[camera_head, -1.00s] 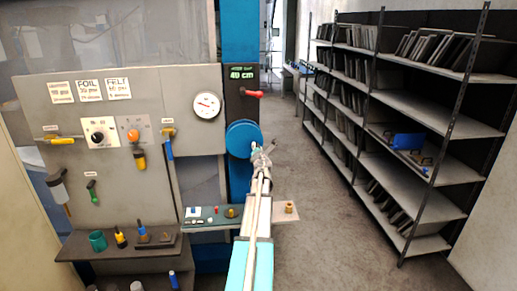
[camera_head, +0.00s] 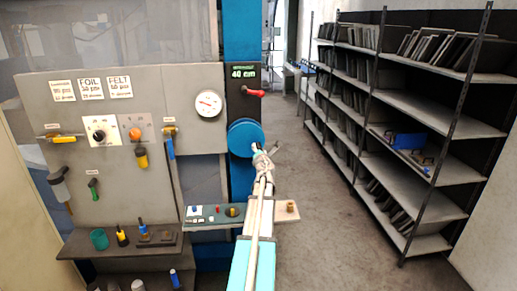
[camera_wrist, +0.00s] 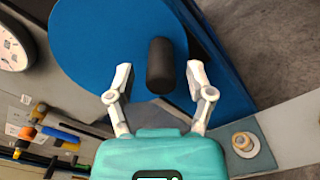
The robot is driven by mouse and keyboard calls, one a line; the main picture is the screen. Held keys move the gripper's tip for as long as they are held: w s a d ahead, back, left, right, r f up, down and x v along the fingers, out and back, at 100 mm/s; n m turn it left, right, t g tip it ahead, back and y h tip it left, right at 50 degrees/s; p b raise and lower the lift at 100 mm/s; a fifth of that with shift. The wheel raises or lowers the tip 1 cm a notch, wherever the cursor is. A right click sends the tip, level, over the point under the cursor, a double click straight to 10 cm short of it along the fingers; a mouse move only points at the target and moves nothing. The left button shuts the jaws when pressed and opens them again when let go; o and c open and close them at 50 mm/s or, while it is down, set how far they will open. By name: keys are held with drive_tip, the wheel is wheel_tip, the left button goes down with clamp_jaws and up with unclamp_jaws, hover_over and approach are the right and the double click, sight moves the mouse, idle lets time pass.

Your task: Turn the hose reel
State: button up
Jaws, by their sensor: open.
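The hose reel is a blue disc (camera_head: 245,138) mounted on the blue column at the right edge of the grey panel. It fills the upper middle of the wrist view (camera_wrist: 110,50), with a black cylindrical handle (camera_wrist: 160,66) standing out from it. My gripper (camera_head: 262,150) is in front of the reel's right side. In the wrist view my gripper (camera_wrist: 160,82) is open, with one finger on each side of the black handle and gaps visible on both sides. In the head view the arm hides the handle and the reel's lower right.
A white dial gauge (camera_head: 208,103) and a red lever (camera_head: 254,92) sit near the reel. Below is a narrow ledge (camera_head: 262,217) with a small brass part (camera_head: 291,206). Shelving (camera_head: 420,110) stands to the right, with clear floor (camera_head: 315,190) between.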

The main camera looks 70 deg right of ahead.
drive_tip(key=v, duration=0.9)
idle(0.6)
drive_tip(key=w+a+f+m+g+b, duration=0.15)
drive_tip(key=w+a+m, duration=0.35)
drive_tip(key=w, duration=0.6)
drive_tip(key=w+a+f+m+g+y+b, duration=0.1)
drive_tip(key=w+a+f+m+y, duration=0.2)
drive_tip(key=w+a, duration=0.45)
drive_tip(key=w+a+f+m+y+b, duration=0.1)
drive_tip(key=w+a+f+m, duration=0.3)
drive_tip(key=a, duration=0.6)
drive_tip(key=w+a+f+m+g+y+b, duration=0.1)
drive_tip(key=w+a+f+m+y, duration=0.1)
drive_tip(key=w+a+f, duration=0.5)
drive_tip(key=w+a+f+m+y+b, duration=0.1)
drive_tip(key=w+a+f+y, duration=0.15)
drive_tip(key=a, duration=0.85)
drive_tip(key=w+a+f+m+y, duration=0.1)
drive_tip(key=a+f+y, duration=0.25)
drive_tip(key=a, duration=0.75)
drive_tip(key=s+a+f+g+y+b, duration=0.1)
drive_tip(key=s+a+f+g+y, duration=0.1)
drive_tip(key=a, duration=1)
drive_tip(key=s+a+f+g+y, duration=0.2)
drive_tip(key=s+a, duration=0.1)
drive_tip(key=a, duration=0.8)
drive_tip(key=shift+a+f+n+b, duration=0.15)
drive_tip(key=shift+a+n+b, duration=0.25)
